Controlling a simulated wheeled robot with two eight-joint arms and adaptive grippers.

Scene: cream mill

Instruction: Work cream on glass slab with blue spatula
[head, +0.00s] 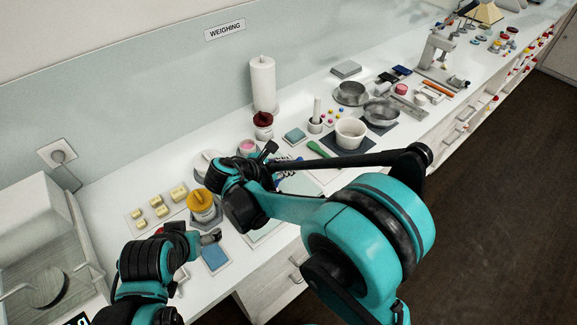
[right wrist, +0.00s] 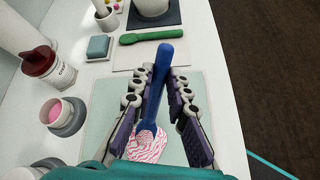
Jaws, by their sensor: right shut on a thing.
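The blue spatula (right wrist: 163,68) stands between the fingers of my right gripper (right wrist: 160,92) in the right wrist view, and the gripper is shut on it. Its lower end meets a mound of pink-and-white streaked cream (right wrist: 148,149). The cream lies on the pale green glass slab (right wrist: 101,105). The lower edge of the cream is partly hidden by my wrist. In the head view my right arm covers most of the slab. My left gripper (head: 210,238) is low at the counter's front left, by a blue pad (head: 215,258); its finger gap is not clear.
A green spatula (right wrist: 147,36) lies on a white sheet beyond the slab.

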